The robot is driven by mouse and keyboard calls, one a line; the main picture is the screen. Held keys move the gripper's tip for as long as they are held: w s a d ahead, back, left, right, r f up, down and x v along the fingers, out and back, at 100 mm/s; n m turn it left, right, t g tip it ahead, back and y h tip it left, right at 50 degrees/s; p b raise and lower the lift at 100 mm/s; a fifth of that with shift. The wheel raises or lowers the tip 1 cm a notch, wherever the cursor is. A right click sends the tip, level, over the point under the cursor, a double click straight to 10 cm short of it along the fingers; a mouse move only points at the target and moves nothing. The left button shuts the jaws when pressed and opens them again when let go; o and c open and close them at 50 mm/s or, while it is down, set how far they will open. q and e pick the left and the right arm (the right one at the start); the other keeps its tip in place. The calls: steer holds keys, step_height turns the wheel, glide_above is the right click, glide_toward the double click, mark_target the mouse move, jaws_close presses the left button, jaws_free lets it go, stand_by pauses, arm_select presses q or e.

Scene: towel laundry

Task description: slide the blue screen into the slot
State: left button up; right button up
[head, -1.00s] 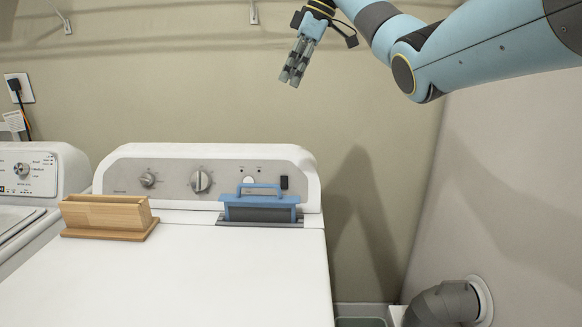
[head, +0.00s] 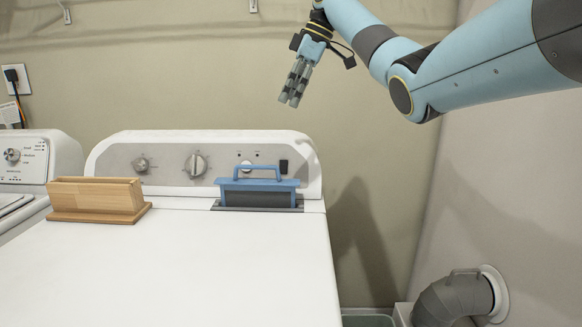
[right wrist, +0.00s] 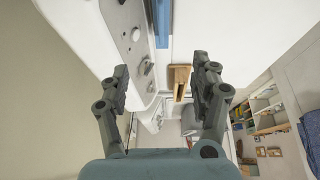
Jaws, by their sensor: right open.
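The blue screen (head: 258,187), a blue frame with a handle on top and a dark mesh panel, stands upright at the slot (head: 218,207) in the dryer's top, in front of the control panel. Its lower edge is hidden, so I cannot tell how deep it sits. Part of it shows as a blue strip at the top of the right wrist view (right wrist: 161,22). My right gripper (head: 291,98) is open and empty, pointing down, above and slightly right of the screen and apart from it. Its two fingers stand wide apart in the right wrist view (right wrist: 162,85). My left gripper is out of view.
A washer (head: 35,165) is further left. A grey vent duct (head: 455,298) meets the wall at the lower right. Open air surrounds my right gripper.

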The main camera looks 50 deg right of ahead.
steer(key=b, duration=1)
glide_toward(277, 180)
steer(key=shift+w+f+g, duration=0.15)
steer(key=shift+w+g, duration=0.15)
steer(key=shift+w, duration=0.1)
steer(key=x, duration=1)
steer(key=shift+w+f+b, duration=0.15)
steer(key=shift+f+b, duration=0.15)
steer(key=shift+b, duration=0.1)
